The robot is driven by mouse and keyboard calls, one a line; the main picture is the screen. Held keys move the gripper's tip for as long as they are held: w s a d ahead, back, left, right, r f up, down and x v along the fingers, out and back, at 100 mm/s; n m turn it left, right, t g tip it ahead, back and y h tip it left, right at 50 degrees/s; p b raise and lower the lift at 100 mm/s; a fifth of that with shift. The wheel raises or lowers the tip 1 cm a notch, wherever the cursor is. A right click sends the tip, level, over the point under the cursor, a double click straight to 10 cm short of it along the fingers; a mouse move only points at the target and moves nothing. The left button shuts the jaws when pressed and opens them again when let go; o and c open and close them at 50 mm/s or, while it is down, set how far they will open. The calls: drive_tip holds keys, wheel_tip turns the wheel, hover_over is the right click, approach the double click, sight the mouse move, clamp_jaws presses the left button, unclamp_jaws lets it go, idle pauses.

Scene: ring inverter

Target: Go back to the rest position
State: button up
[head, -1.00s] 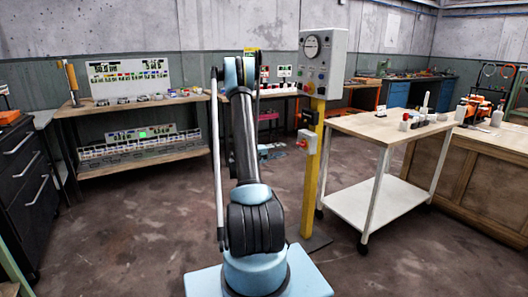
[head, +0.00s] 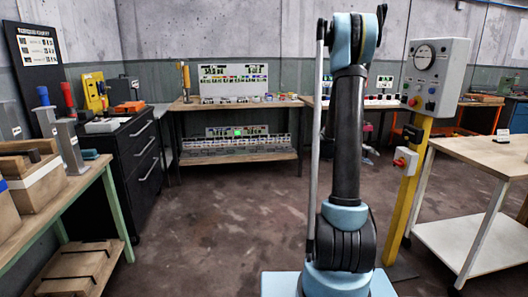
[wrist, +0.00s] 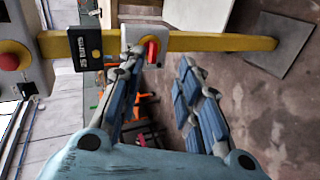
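My gripper (wrist: 161,58) shows in the wrist view with its two blue-grey fingers spread apart and nothing between them. The left fingertip overlaps the red rotary switch (wrist: 152,47) on the yellow post (wrist: 215,41); I cannot tell whether they touch. In the head view my arm (head: 347,140) stands upright in front of the back benches, and its gripper end is not visible. The yellow post (head: 407,190) with the grey control box (head: 436,77) and the red switch (head: 405,160) stands to the right of the arm.
A white-legged cart (head: 480,150) stands at the right. Black drawers (head: 140,155) and a green-legged workbench (head: 75,205) with wooden boxes are at the left. A wooden bench (head: 190,104) with panels is at the back. The floor (head: 220,225) between is clear.

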drive_tip(key=s+a+f+y, duration=0.2)
drive_tip(key=s+a+y, duration=0.4)
drive_tip(key=s+a, duration=0.8)
drive_tip(key=s+a+f+y, duration=0.3)
drive_tip(key=s+a+y, duration=0.4)
drive_tip(key=s+a, duration=0.8)
drive_tip(key=s, duration=0.8)
drive_tip(key=shift+s+a+f+m, duration=0.15)
drive_tip(key=shift+s+m, duration=0.1)
drive_tip(key=shift+m, duration=0.05)
